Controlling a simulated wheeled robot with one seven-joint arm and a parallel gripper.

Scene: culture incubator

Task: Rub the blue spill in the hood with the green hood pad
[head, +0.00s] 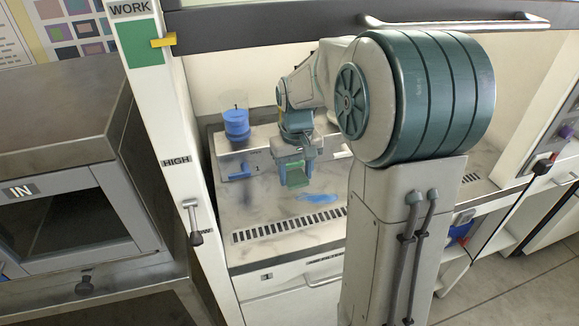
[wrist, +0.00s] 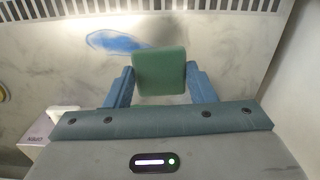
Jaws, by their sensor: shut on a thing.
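My gripper (head: 294,180) is inside the hood, shut on the green hood pad (head: 297,177). In the wrist view the pad (wrist: 160,72) sits between the two blue fingers of my gripper (wrist: 160,85). The blue spill (head: 317,197) lies on the hood floor, in front of and to the right of the pad in the head view. In the wrist view the spill (wrist: 115,42) shows beyond the pad, up and to the left. The pad appears to be above the floor and apart from the spill; its exact height I cannot tell.
A slotted grille (head: 288,225) runs along the hood's front edge. The sash bar (head: 455,22) crosses above my arm.

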